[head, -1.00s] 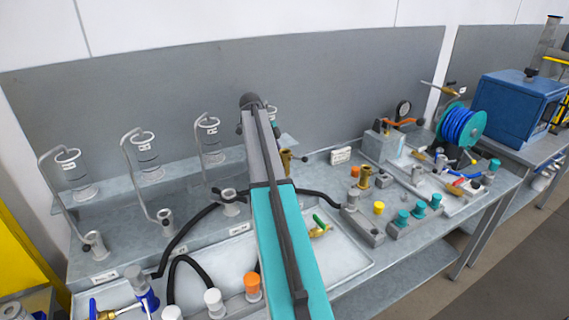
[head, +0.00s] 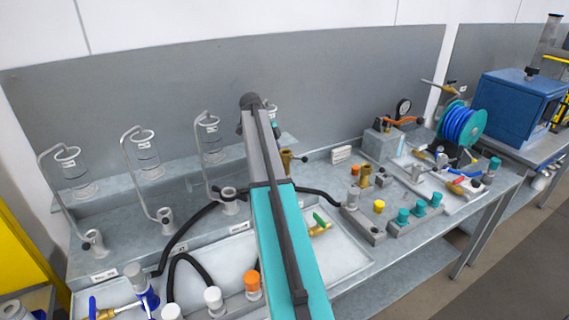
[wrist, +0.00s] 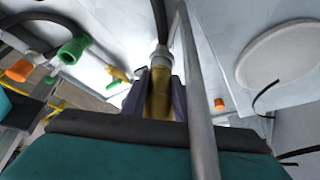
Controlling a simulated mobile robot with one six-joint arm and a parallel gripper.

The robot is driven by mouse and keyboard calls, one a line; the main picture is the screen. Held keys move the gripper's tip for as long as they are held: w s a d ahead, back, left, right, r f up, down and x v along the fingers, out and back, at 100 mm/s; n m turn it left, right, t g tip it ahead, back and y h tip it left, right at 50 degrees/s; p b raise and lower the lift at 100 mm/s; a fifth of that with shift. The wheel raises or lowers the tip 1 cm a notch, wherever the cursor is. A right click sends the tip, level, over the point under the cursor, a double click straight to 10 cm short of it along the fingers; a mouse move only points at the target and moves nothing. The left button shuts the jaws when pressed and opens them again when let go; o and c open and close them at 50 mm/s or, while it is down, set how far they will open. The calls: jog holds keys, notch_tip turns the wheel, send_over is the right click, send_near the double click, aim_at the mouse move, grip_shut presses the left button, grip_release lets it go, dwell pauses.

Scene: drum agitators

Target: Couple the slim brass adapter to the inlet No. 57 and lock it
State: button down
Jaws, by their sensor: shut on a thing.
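In the wrist view my gripper (wrist: 156,103) is shut on the slim brass adapter (wrist: 158,92), with a dark jaw on each side of it. The adapter's far end meets a grey collar (wrist: 160,57). I cannot tell whether they are joined or only lined up. In the head view my arm hides the gripper. A brass piece (head: 286,161) with a dark ball-ended lever (head: 303,158) shows just right of my arm; I cannot tell whether it is the held adapter. No number 57 can be read on any label.
A grey pipe (wrist: 196,95) runs close beside the jaws in the wrist view. Wire-framed glass stations (head: 147,150) stand along the back. Black hoses (head: 190,222) cross the bench. Capped fittings (head: 379,207) and a blue hose reel (head: 461,125) stand to the right.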

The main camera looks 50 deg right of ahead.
jog(key=shift+f, duration=0.15)
jog(key=c, duration=1.3)
grip_release()
jog(key=shift+o, duration=1.1)
jog(key=shift+w, duration=0.1)
notch_tip(320, 180, up, 17)
jog(key=p, duration=0.7)
